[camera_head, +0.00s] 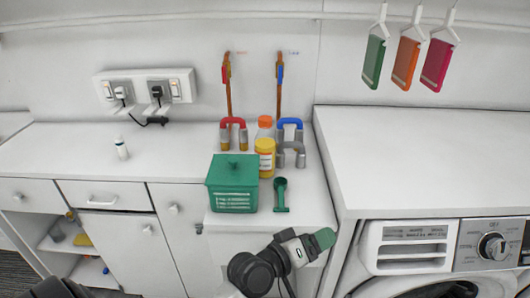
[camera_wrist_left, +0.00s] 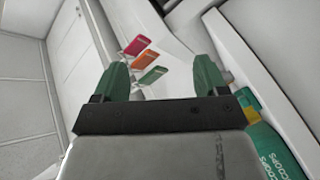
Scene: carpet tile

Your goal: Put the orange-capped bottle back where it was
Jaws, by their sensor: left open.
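The orange-capped bottle (camera_head: 264,132) stands upright on the narrow white counter section. My left gripper (camera_head: 322,241) has green fingertips and is near the front right of this counter, clear of both bottles. In the left wrist view its two fingers (camera_wrist_left: 162,76) are spread apart with nothing between them. My right gripper is not in view.
A green lidded box (camera_head: 233,184) and a green scoop (camera_head: 281,195) sit in front of the bottles. Red (camera_head: 233,134) and blue (camera_head: 290,136) handled items flank them. A washing machine (camera_head: 440,255) is at right. Coloured tags (camera_head: 406,62) hang above. The long counter at left is mostly clear.

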